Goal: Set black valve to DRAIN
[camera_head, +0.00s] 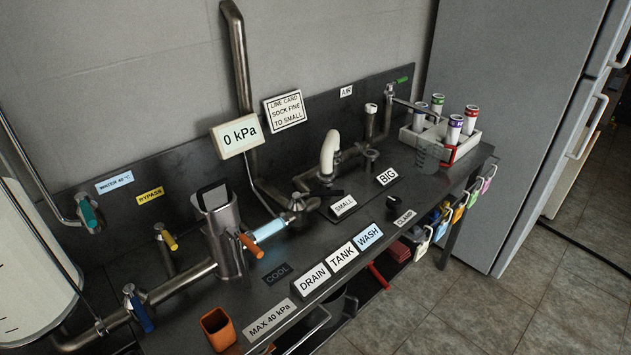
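A metal valve body (300,203) sits mid-counter, at the end of the pipe with the light blue sleeve. A dark lever-like part (330,193) lies beside it, behind the SMALL label; I cannot tell for sure that this is the black valve's handle or which way it points. The DRAIN label (313,279) stands at the counter's front, left of the TANK label (344,256) and WASH label (369,237). A small black knob (393,203) is near the CLAMP label. Neither of my grippers is in view.
Blue (139,312), yellow (170,240), teal (89,211) and orange (251,245) handles stand on the left half. An orange cup (217,328) is at the front left. Colored tags hang off the front edge.

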